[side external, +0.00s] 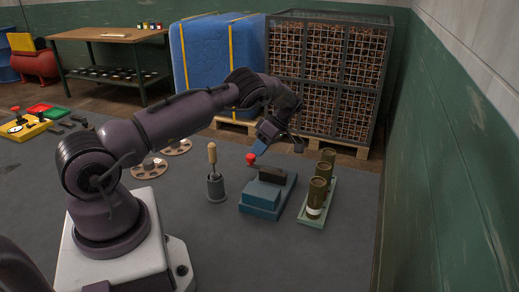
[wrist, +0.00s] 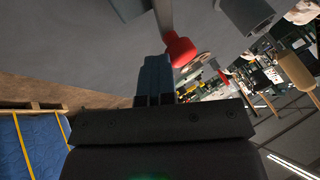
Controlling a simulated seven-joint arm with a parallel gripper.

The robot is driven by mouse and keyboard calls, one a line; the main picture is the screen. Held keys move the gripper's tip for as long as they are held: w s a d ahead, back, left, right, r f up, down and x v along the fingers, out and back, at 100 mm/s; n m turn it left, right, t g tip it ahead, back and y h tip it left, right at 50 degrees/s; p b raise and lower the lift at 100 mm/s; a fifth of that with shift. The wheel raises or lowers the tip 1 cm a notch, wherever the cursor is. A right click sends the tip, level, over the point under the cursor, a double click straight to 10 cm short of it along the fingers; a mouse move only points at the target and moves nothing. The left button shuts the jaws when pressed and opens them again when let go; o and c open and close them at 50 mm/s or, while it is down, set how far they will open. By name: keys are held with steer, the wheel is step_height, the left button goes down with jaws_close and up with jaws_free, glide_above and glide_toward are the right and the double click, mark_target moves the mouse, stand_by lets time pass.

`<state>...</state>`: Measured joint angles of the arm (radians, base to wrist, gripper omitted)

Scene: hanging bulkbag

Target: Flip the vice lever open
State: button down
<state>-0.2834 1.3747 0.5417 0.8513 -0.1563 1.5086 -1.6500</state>
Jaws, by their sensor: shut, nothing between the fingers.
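The vice (side external: 262,199) is a blue block on a base on the grey table. Its lever ends in a red knob (side external: 251,158) standing up at the vice's far left side. In the wrist view the red knob (wrist: 180,48) sits just right of my fingertips, with a grey rod running up from it. My gripper (side external: 260,148) is shut and empty, its blue fingers pointing down close above the knob. The blue fingers also show in the wrist view (wrist: 153,62). I cannot tell whether they touch the knob.
A wooden-handled tool (side external: 212,153) stands in a grey cup (side external: 216,188) left of the vice. A green tray (side external: 311,219) with brass-coloured cylinders (side external: 317,190) is on the right. Round plates (side external: 177,147) lie farther back. A wire cage (side external: 330,75) and blue bulk bag (side external: 215,60) stand behind.

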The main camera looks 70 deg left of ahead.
steer(key=shift+s, duration=0.1)
steer(key=v, duration=0.7)
steer(key=shift+r, duration=0.2)
stand_by(0.3)
